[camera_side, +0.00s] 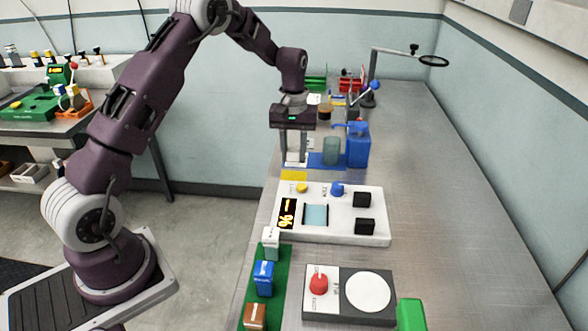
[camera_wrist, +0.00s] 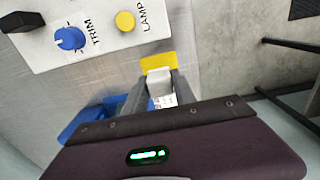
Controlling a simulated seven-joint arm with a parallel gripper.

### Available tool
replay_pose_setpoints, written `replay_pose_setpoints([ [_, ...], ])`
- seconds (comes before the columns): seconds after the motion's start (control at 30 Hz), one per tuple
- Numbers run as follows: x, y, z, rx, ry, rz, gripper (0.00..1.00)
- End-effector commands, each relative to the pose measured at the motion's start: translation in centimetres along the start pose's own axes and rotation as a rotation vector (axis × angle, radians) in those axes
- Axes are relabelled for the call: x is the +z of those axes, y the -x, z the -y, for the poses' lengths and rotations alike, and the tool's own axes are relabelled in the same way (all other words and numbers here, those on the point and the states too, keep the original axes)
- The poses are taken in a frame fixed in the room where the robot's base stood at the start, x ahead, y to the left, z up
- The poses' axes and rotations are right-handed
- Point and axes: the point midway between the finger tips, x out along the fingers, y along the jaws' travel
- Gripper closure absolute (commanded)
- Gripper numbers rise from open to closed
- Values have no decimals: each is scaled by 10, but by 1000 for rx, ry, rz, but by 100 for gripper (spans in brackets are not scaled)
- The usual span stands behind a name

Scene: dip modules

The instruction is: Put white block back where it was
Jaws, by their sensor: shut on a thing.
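My gripper (camera_side: 295,160) points down at the far side of the white control panel, with its fingers shut on a white block (camera_wrist: 160,82). In the wrist view the block sits between the fingertips of my gripper (camera_wrist: 155,92), with a printed label partly visible. A yellow patch (camera_side: 293,175) lies on the table just in front of the fingers; it also shows beside the block in the wrist view (camera_wrist: 158,60). I cannot tell whether the block touches the table. Another pale block (camera_side: 271,243) stands on a green strip (camera_side: 283,262), with a blue block (camera_side: 263,278) and a brown block (camera_side: 255,316).
The white panel (camera_side: 372,228) has a yellow lamp button, a blue trim knob and black blocks. A blue bottle (camera_side: 358,147) and a grey-green jar (camera_side: 331,150) stand right of my gripper. A scale-like unit (camera_side: 348,312) is in front. The table's right side is clear.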

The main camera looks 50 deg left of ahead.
Motion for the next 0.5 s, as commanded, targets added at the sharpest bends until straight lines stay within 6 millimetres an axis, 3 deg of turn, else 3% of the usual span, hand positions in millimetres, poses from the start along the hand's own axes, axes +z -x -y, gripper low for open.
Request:
replay_pose_setpoints([
  [0.27,1,-42,0,-1,1,1,100],
  [0.5,0,-44,0,0,1,-1,100],
])
